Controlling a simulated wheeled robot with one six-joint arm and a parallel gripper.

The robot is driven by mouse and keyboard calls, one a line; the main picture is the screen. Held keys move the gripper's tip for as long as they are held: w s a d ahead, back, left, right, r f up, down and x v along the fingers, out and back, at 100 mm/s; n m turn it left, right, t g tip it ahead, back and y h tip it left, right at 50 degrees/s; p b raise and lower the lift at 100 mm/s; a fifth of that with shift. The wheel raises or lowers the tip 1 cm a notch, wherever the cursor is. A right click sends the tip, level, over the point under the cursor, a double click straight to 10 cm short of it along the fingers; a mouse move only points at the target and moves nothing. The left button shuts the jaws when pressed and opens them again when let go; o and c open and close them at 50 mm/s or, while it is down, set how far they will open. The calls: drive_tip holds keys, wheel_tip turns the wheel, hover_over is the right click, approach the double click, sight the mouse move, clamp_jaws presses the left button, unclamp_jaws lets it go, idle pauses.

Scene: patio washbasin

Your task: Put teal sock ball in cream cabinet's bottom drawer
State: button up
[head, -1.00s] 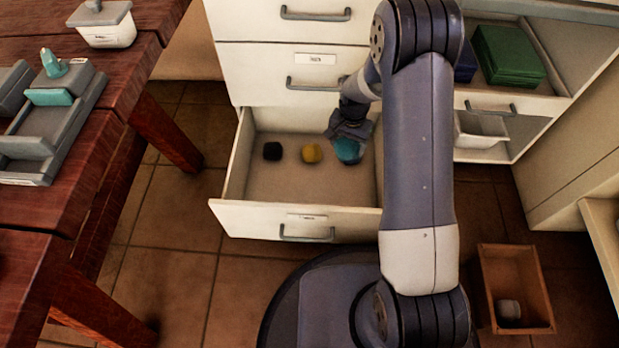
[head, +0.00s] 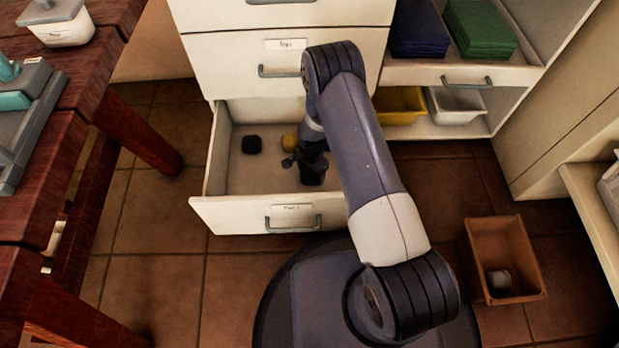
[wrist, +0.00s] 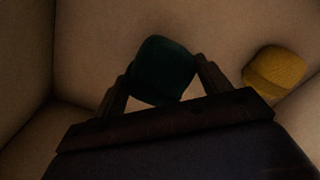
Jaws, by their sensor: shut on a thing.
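The teal sock ball (wrist: 162,70) shows in the wrist view between the two fingers of my gripper (wrist: 164,80), which is shut on it. In the head view my gripper (head: 308,172) is down inside the open bottom drawer (head: 240,212) of the cream cabinet (head: 235,66); the ball is hidden there behind my arm. I cannot tell whether the ball touches the drawer floor. A yellow sock ball (head: 289,142) and a black one (head: 251,144) lie in the drawer to the left of my gripper. The yellow one also shows in the wrist view (wrist: 275,70), to the right.
A wooden table (head: 75,130) stands at the left. Shelves at the right hold green cloths (head: 480,28), blue cloths (head: 418,30), a yellow bin (head: 400,104) and a white bin (head: 458,104). A wooden box (head: 507,292) with a small item stands on the floor at the right.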

sight(311, 177)
drive_tip(key=shift+f+b, duration=0.6)
drive_tip(key=shift+f, duration=1.15)
drive_tip(key=shift+f, duration=0.1)
drive_tip(key=o, duration=1)
wheel_tip(311, 177, up, 12)
drive_tip(key=p, duration=0.4)
drive_tip(key=shift+p, duration=0.4)
drive_tip(key=shift+r, duration=0.2)
